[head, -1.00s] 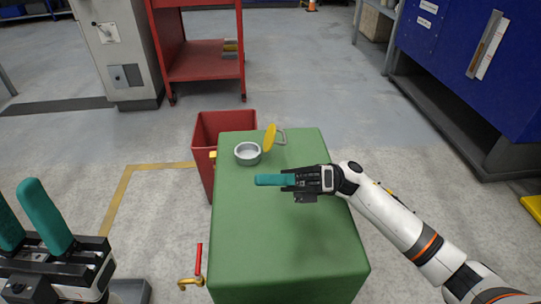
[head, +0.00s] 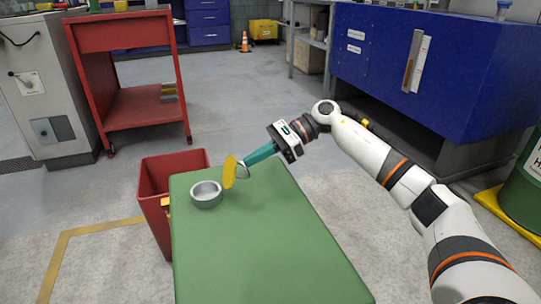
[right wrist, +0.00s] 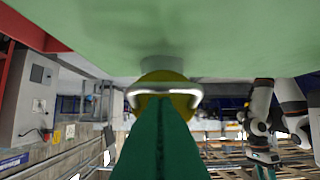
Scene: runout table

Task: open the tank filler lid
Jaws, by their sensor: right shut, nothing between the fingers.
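The green tank (head: 265,235) has a round grey filler neck (head: 206,196) on its top. The yellow lid (head: 229,173) stands up, roughly on edge, at the right side of the neck, so the neck's mouth is uncovered. A metal loop handle (head: 244,172) sits on the lid's right side. My right gripper (head: 250,160) is shut and empty, its teal fingertips close to the handle. In the right wrist view the fingertips (right wrist: 160,105) overlap the handle (right wrist: 165,91) and the lid (right wrist: 165,77); contact is unclear. My left gripper (right wrist: 262,158) shows small there, its jaws unclear.
A red bin (head: 158,205) stands at the tank's left. A red cart (head: 145,105) and a grey cabinet (head: 40,110) are behind on the left. A blue cabinet (head: 450,65) stands back right, with a green drum (head: 522,190) at the right edge. The tank top's front is clear.

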